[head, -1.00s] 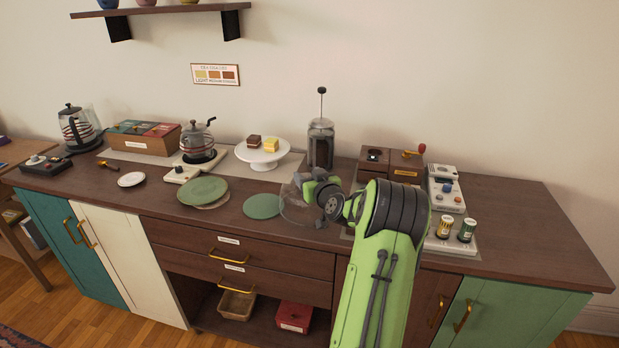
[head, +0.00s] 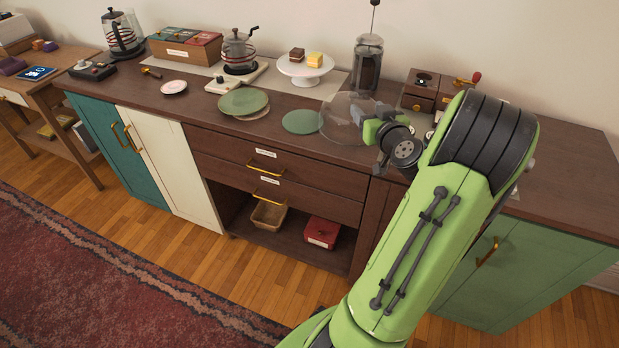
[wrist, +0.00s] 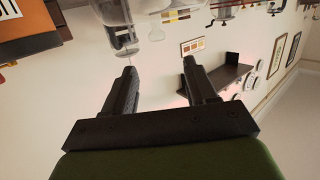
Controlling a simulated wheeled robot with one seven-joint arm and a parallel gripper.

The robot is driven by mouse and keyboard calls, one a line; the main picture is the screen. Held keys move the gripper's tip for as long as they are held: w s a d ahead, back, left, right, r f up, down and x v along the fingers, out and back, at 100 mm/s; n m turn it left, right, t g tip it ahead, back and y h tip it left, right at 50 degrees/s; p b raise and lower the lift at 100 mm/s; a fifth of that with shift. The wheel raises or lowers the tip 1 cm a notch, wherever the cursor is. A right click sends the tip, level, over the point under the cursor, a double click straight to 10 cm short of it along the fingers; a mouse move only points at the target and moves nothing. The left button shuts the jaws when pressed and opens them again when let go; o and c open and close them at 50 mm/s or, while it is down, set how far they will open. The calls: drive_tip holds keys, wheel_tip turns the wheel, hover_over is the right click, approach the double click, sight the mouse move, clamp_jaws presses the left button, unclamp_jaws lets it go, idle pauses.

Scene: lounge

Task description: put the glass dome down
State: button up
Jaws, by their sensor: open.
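The clear glass dome (head: 342,121) stands on the wooden counter (head: 275,92) in the head view, just right of a flat green disc (head: 301,122). My gripper (head: 372,122) is at the dome's right side, and it overlaps the dome's right edge. Whether they touch cannot be told. In the wrist view the two dark fingers of my gripper (wrist: 160,68) are spread apart with nothing between them. I cannot make out the dome in that view.
The French press (head: 367,68) stands close behind the dome. Green plates (head: 243,101) lie further left. A brown box (head: 420,88) stands to the right. The counter's front edge is near.

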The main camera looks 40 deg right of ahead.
drive_tip(key=w+a+r+n+g+y, duration=0.1)
drive_tip(key=w+a+n+y, duration=0.2)
drive_tip(key=a, duration=0.5)
drive_tip(key=w+a+n+y, duration=0.25)
drive_tip(key=w+a, duration=0.25)
drive_tip(key=a, duration=0.3)
drive_tip(key=s+a+n+g+y, duration=0.2)
drive_tip(key=a+g+y, duration=0.1)
drive_tip(key=a, duration=1.1)
drive_tip(key=s+a+g, duration=0.2)
drive_tip(key=s+a, duration=0.3)
drive_tip(key=s, duration=0.4)
drive_tip(key=s+a+m+g, duration=0.1)
drive_tip(key=s+a, duration=0.4)
drive_tip(key=s, duration=0.5)
drive_tip(key=shift+a+f+g, duration=0.15)
drive_tip(key=shift+a+g, duration=0.25)
drive_tip(key=shift+g, duration=0.2)
drive_tip(key=shift+s, duration=0.1)
